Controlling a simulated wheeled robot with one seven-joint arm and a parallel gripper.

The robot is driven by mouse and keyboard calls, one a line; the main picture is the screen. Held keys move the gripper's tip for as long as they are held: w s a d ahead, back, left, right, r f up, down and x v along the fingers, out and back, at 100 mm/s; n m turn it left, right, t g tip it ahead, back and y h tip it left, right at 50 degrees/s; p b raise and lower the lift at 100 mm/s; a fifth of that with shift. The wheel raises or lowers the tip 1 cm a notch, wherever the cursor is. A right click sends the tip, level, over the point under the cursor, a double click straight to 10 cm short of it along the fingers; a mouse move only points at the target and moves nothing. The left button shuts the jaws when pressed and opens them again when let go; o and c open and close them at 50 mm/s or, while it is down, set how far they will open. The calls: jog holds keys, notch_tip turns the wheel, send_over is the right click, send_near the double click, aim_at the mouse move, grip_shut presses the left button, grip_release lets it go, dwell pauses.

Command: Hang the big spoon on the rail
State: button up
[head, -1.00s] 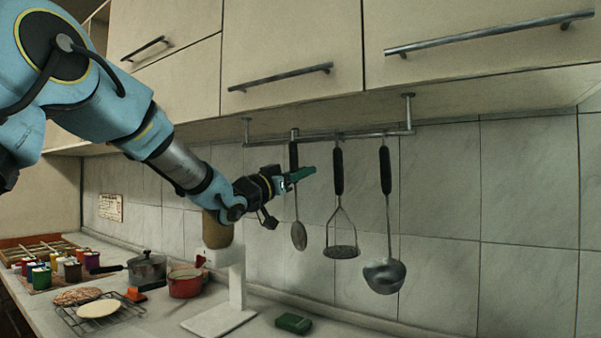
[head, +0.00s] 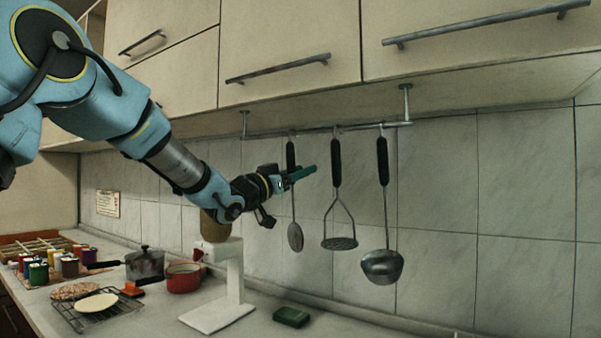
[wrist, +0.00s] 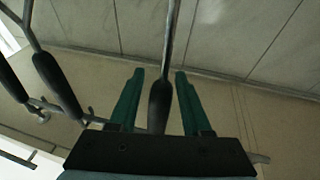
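The big spoon (head: 295,236) hangs upright at the left part of the rail (head: 352,128), its dark handle up and its bowl down. Its top is at the rail's height; the exact contact of its hook is too small to tell. My gripper (head: 301,174) is at the spoon's handle, a little below the rail. In the wrist view the green fingers of my gripper (wrist: 159,74) stand apart on either side of the spoon (wrist: 161,102), with gaps showing on both sides. The handle's top end is hidden behind the gripper body in that view.
A masher (head: 337,165) and a ladle (head: 382,265) hang to the right on the rail. Cabinets (head: 290,50) are close above. Below stand a white stand (head: 234,280), a red pot (head: 183,277), a grey pot (head: 144,264) and a green sponge (head: 291,317).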

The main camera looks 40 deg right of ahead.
jog(key=shift+o, duration=0.4)
jog(key=b+v, duration=0.3)
jog(key=v, duration=0.7)
jog(key=shift+a+b, duration=0.35)
jog(key=shift+a, duration=0.05)
